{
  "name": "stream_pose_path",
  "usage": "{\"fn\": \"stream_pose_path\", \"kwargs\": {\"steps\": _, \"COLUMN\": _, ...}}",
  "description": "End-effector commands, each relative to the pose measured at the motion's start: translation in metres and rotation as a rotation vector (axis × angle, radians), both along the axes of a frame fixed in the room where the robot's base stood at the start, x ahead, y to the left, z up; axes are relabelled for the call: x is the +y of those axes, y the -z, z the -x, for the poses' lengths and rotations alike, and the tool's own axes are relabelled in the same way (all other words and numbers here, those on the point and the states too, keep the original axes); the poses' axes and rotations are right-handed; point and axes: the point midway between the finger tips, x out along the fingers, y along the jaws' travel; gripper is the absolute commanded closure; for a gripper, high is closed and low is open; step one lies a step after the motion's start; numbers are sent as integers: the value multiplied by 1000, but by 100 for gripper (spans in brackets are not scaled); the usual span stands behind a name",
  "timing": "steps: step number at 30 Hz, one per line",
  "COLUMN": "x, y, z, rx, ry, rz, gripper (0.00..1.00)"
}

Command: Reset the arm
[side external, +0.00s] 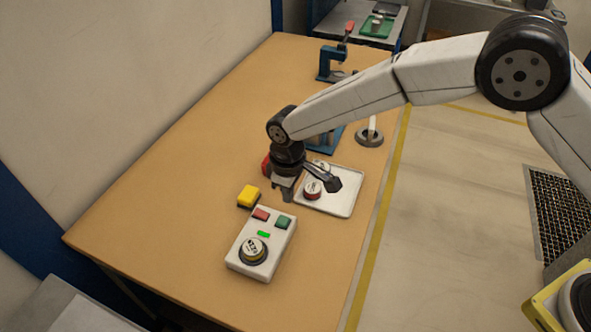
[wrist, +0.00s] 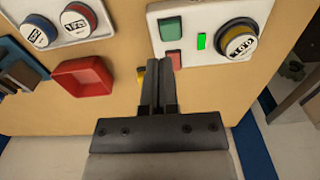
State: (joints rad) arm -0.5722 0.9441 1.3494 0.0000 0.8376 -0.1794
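My gripper (side external: 287,198) hangs over the wooden table, between a white tester box (side external: 235,258) and a white tray (side external: 347,205). In the wrist view my gripper's two fingers (wrist: 166,66) lie close together, with nothing visible between them. The tester box has a red button (side external: 261,214), a green button (side external: 283,222), a lit green display (side external: 263,234) and a round meter with a yellow ring (side external: 253,251) seated on it. A red-ringed meter (wrist: 78,20) and a blue-ringed meter (wrist: 39,32) sit on the tray.
A yellow block or bin (side external: 249,196) is left of my gripper, mostly hidden by the fingers in the wrist view. A red bin (wrist: 82,78) is close by. A blue press with a red handle (side external: 326,66) and a round stand (side external: 369,137) stand farther back. The table's left side is clear.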

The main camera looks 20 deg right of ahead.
Motion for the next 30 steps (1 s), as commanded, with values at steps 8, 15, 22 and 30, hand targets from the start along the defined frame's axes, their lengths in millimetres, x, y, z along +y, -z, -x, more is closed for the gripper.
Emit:
{"fn": "stream_pose_path", "kwargs": {"steps": 8, "x": -66, "y": -33, "z": 2, "rx": -35, "ry": 137, "rz": -21, "gripper": 100}}
{"fn": "stream_pose_path", "kwargs": {"steps": 15, "x": -136, "y": -61, "z": 23, "rx": -73, "ry": 285, "rz": -41, "gripper": 100}}
{"fn": "stream_pose_path", "kwargs": {"steps": 22, "x": -196, "y": -80, "z": 57, "rx": -113, "ry": 425, "rz": -57, "gripper": 100}}
{"fn": "stream_pose_path", "kwargs": {"steps": 30, "x": -256, "y": -93, "z": 114, "rx": -162, "ry": 589, "rz": -73, "gripper": 100}}
